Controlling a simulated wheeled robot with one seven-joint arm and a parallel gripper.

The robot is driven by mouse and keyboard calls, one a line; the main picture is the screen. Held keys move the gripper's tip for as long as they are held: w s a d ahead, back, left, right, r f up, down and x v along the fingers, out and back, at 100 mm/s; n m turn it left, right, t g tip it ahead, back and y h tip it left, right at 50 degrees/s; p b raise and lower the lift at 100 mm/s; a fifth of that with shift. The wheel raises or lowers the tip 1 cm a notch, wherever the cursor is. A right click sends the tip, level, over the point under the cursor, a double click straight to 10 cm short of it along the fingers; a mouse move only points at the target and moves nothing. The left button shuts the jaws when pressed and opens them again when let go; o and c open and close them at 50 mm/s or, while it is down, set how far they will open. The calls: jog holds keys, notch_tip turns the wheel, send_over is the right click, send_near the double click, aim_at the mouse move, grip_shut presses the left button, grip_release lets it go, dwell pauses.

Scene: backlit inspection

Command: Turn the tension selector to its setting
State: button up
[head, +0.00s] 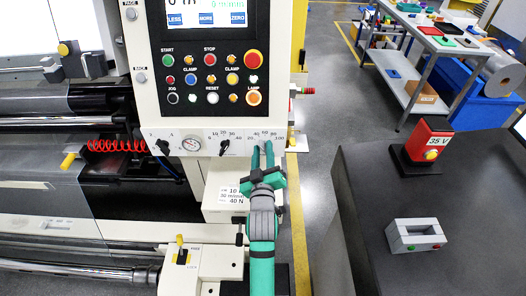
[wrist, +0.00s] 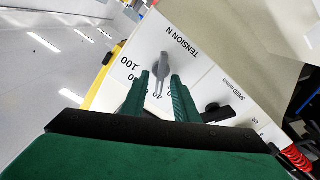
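The tension selector is a grey knob with a long handle (wrist: 163,68), seen in the wrist view on the pale panel beside the words "TENSION N". Numbers including 100 and 40 ring it, partly covered by my fingers. My gripper (head: 262,149) reaches up to the panel's lower right corner in the head view, where it mostly hides the knob. In the wrist view its two green fingers (wrist: 161,80) are apart, one on each side of the knob's handle, with gaps showing. A card (head: 232,193) below the panel reads 10, 30 m/min and 40 N.
A black speed selector (head: 223,147) is just left of my gripper. Further left are a round gauge (head: 191,144) and another black selector (head: 163,147). The button panel (head: 211,75) is above. A dark table (head: 465,190) at right bears a red 35 V block (head: 432,139).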

jog(key=s, duration=1)
jog(key=shift+s, duration=0.4)
jog(key=s+f+m+g, duration=0.1)
jog(key=s+f, duration=0.3)
jog(key=s, duration=0.4)
jog(key=s+f+m, duration=0.2)
jog(key=s+f, duration=0.3)
jog(key=s, duration=0.4)
jog(key=s+f+m+g, duration=0.1)
jog(key=s+f, duration=0.3)
jog(key=s, duration=0.4)
jog(key=s+m, duration=0.2)
jog(key=s, duration=0.9)
jog(key=shift+d+r+g, duration=0.25)
jog(key=shift+r+g, duration=0.05)
jog(key=shift+r, duration=0.05)
